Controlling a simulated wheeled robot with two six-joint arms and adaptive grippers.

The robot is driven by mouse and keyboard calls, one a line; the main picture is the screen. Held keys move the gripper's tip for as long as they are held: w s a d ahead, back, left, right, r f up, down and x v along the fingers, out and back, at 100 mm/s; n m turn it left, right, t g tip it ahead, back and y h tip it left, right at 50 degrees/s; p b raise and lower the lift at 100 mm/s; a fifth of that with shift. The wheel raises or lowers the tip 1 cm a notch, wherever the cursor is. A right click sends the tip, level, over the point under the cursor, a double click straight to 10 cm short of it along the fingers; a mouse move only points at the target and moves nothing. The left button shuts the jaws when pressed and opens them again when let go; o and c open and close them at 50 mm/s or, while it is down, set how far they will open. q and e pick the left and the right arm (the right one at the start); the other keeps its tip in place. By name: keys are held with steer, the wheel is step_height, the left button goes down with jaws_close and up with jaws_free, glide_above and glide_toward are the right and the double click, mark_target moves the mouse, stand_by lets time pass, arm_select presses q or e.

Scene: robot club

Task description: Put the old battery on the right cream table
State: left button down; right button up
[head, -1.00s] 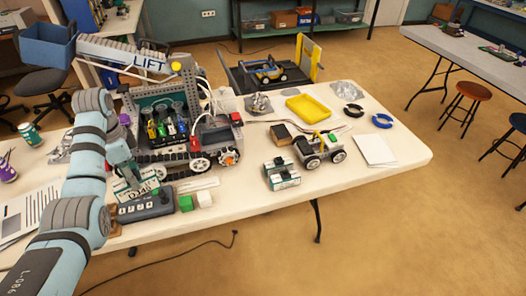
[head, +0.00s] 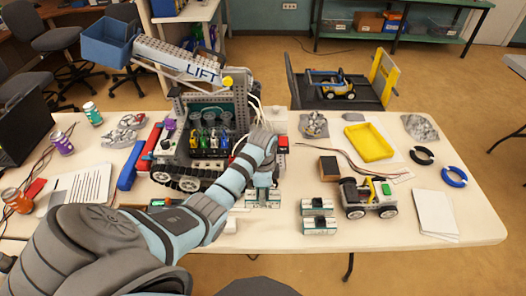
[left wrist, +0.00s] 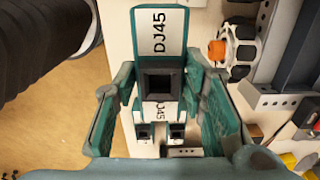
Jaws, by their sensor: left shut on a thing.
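Only a corner of the right cream table (head: 517,63) shows at the right edge. My right gripper is not in view.
The near cream table (head: 390,255) holds a LIFT machine (head: 185,60), a small wheeled car (head: 367,195), a yellow tray (head: 369,142), white paper (head: 436,213) and blue and black rings. Open floor (head: 470,100) lies between the two tables.

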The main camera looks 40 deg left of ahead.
mark_target(260, 207)
arm_select(q)
steer(key=f+b, duration=0.1)
steer(key=f, duration=0.1)
steer(key=s+f+b, duration=0.1)
steer(key=f, duration=0.1)
steer(key=s+f+b, duration=0.1)
steer(key=f+b, duration=0.1)
steer(key=shift+d+f, duration=0.2)
steer(key=shift+f, duration=0.05)
steer(key=f+b, duration=0.1)
steer(key=b, duration=0.1)
steer(key=f+b, duration=0.2)
steer(key=shift+s+a+f, duration=0.1)
steer(key=shift+s+f, duration=0.05)
steer(key=shift+s, duration=0.05)
steer(key=shift+f+b, duration=0.25)
steer(key=shift+b, duration=0.1)
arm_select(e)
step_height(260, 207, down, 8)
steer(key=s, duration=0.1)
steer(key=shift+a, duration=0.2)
arm_select(q)
steer(key=shift+w+r, duration=0.1)
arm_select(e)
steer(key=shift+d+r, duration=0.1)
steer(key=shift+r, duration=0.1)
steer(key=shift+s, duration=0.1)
